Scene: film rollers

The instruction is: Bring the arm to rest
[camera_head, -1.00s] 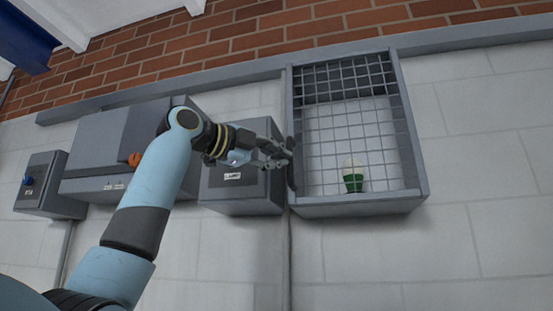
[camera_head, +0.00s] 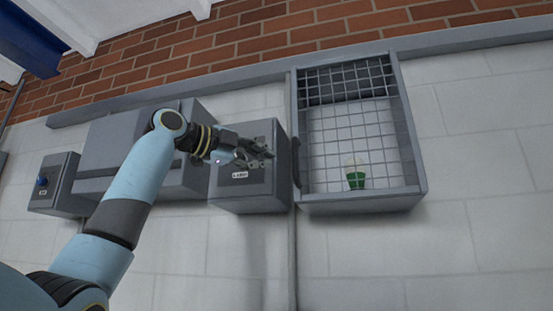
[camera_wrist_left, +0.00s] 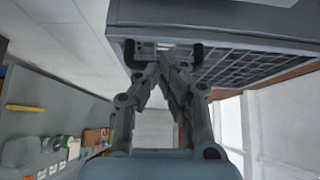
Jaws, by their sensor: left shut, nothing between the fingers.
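My left arm (camera_head: 133,185) comes in from the lower left of the head view and reaches up toward the wall boxes. My left gripper (camera_head: 268,153) is shut and empty, in front of the small grey labelled box (camera_head: 245,192) and left of the mesh cage. In the left wrist view the left gripper (camera_wrist_left: 166,62) shows with its fingertips together, below a dark cage-like box (camera_wrist_left: 240,35). My right gripper is not in view.
A wall-mounted mesh-front cage (camera_head: 350,203) holds a green item (camera_head: 356,181) with a pale top. A larger grey box (camera_head: 105,150) and a box with a blue knob (camera_head: 52,186) hang to the left. The wall right of the cage is clear.

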